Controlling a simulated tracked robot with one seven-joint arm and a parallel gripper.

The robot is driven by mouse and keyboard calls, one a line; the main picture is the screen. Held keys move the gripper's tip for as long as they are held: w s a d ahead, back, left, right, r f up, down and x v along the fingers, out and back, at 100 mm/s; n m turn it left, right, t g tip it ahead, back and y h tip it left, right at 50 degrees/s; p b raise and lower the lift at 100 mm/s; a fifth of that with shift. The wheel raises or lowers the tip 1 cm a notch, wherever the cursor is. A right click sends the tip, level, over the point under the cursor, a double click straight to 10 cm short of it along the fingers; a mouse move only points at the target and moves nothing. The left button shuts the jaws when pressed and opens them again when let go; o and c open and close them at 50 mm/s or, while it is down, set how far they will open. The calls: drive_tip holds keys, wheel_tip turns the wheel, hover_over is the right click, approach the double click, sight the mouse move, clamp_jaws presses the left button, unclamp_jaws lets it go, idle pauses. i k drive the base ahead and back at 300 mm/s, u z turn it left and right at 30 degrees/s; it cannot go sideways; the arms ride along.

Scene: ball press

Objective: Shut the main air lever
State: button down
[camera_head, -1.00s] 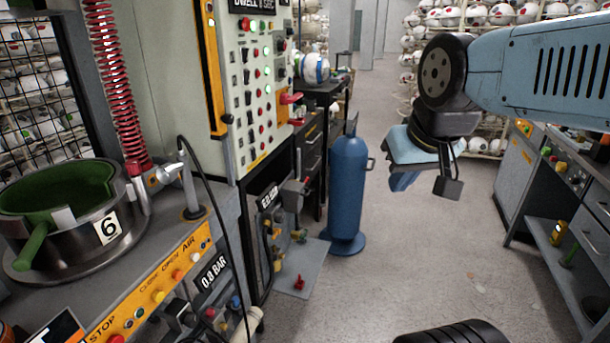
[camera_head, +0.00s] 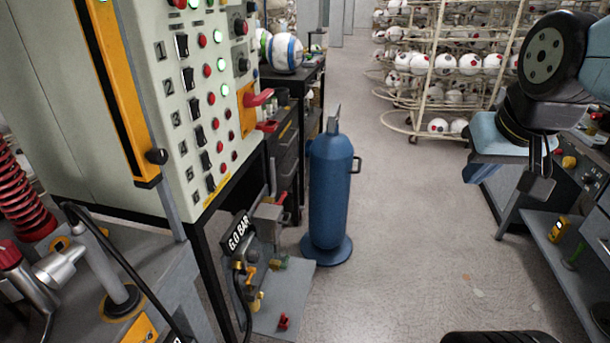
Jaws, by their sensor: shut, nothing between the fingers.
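A second red handle (camera_head: 282,200) shows low on the air unit, by the "6.0 BAR" sign (camera_head: 240,232). No label shows which of them is the main air lever. My gripper (camera_head: 537,188) hangs at the right, well apart from both, shut and empty over the aisle.
A blue gas cylinder (camera_head: 331,195) stands on the floor right of the air unit. The press bench (camera_head: 165,265) is at lower left. Ball racks (camera_head: 450,65) fill the back, and a grey workbench (camera_head: 575,235) stands at right. The floor between is clear.

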sight(283, 193)
drive_tip(key=u, duration=0.15)
drive_tip(key=i, duration=0.75)
drive_tip(key=u, duration=0.65)
drive_tip(key=k, duration=0.9)
drive_tip(key=u, duration=0.15)
drive_tip(key=i, duration=0.95)
drive_tip(key=z, duration=0.05)
